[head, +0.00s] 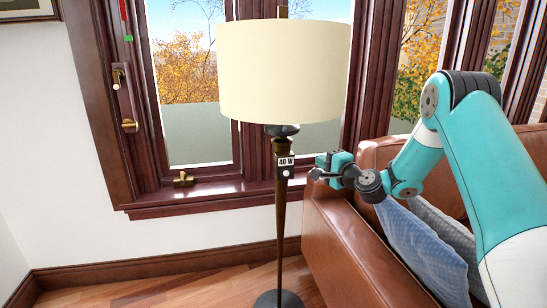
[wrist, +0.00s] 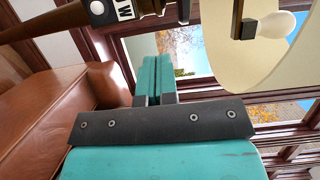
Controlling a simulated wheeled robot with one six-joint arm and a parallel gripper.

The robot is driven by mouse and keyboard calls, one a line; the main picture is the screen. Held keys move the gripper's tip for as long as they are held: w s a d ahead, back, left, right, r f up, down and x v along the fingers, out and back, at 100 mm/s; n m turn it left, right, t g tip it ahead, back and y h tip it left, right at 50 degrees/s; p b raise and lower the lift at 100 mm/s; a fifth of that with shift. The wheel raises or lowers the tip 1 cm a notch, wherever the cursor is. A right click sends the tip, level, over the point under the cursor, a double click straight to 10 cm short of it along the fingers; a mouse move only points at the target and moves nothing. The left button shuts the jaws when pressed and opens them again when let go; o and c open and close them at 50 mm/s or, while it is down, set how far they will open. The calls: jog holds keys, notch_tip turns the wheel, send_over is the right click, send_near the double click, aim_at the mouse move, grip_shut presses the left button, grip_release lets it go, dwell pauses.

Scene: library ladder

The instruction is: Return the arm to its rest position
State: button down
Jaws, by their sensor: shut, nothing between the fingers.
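My gripper (head: 318,172) is shut and empty. In the head view it is just right of the floor lamp's pole (head: 280,220), near the small "40 W" switch box (head: 286,166), with a visible gap between them. My teal arm reaches in from the right, over the sofa. In the wrist view my gripper's teal fingers (wrist: 170,75) are together, with nothing between them. That view also shows the lamp's dark pole (wrist: 45,22) at top left and the labelled box (wrist: 122,10) at the top.
The cream lampshade (head: 284,72) is above my gripper; a bulb (wrist: 275,24) shows beneath it. A brown leather sofa (head: 345,245) with blue cushions (head: 420,250) is below my arm. Wood-framed windows (head: 185,80) stand behind. Bare wooden floor (head: 150,290) lies at lower left.

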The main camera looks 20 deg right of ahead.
jog(key=s+a+r+n+g+y+p, duration=0.1)
jog(key=s+a+r+n+g+y, duration=0.2)
jog(key=a, duration=0.5)
jog(key=s+a+r+n+g+y+p, duration=0.1)
jog(key=s+a+r+n+g+y, duration=0.15)
jog(key=s+a+r+n, duration=0.3)
jog(key=s+a+r+n+g+p, duration=0.2)
jog(key=s+a+n+g, duration=0.35)
jog(key=s+a, duration=0.4)
jog(key=s+r+n+g+h+p, duration=0.1)
jog(key=s+n+g+h, duration=0.4)
jog(key=s, duration=1.9)
jog(key=n+g+p, duration=0.1)
jog(key=n, duration=0.2)
jog(key=shift+s+r+n+g+p, duration=0.3)
jog(key=shift+s+r, duration=0.1)
jog(key=shift+a, duration=0.1)
